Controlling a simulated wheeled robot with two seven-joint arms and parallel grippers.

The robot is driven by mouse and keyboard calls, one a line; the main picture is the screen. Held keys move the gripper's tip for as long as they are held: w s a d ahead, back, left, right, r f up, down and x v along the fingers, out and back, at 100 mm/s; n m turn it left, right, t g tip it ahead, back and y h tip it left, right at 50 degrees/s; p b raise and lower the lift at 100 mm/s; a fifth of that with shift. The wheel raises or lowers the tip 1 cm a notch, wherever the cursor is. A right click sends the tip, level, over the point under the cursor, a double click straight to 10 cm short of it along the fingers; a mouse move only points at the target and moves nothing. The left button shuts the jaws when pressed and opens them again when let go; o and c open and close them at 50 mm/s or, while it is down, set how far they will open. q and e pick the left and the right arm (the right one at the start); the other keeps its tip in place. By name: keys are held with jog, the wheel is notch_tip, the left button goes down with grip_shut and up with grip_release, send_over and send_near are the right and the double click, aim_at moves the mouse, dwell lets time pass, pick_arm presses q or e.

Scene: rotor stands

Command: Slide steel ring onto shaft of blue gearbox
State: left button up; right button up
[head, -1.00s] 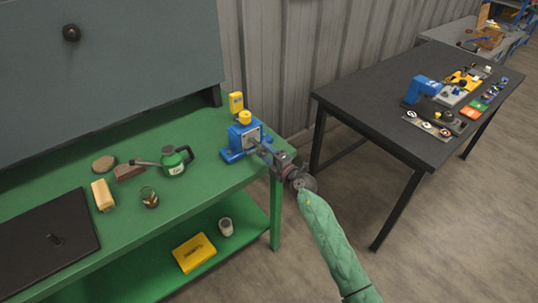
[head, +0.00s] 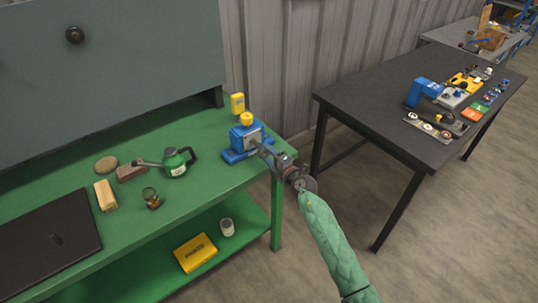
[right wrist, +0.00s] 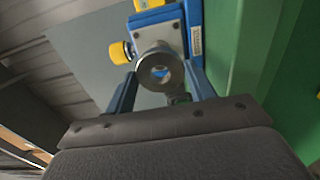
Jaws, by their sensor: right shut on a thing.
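The blue gearbox (head: 240,143) stands on the green bench near its right end, with a yellow cap on top and a grey front plate. My right gripper (head: 261,148) reaches in from the right, close in front of that plate. The gearbox also fills the top of that view (right wrist: 196,30), behind the ring. The shaft is not clearly visible, so I cannot tell whether the ring is around it. My left gripper is out of view.
A green oil can (head: 176,162), a glass jar (head: 152,198) and a wooden block (head: 105,195) stand left on the bench. A yellow box (head: 237,103) is behind the gearbox. The black table (head: 375,120) at right holds several parts.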

aim_at(259, 144)
jog(key=shift+w+a, duration=0.35)
jog(key=shift+w, duration=0.15)
dwell(0.6)
jog(key=shift+p+x, duration=0.4)
jog(key=shift+x, duration=2.2)
dwell(0.6)
jog(key=o, duration=1.5)
jog(key=shift+c, duration=0.2)
jog(key=shift+s+d, duration=0.1)
jog(key=shift+p+v, duration=1.1)
jog(key=shift+v, duration=1.05)
jog(key=shift+p+v, duration=0.85)
jog(key=shift+v, duration=1.45)
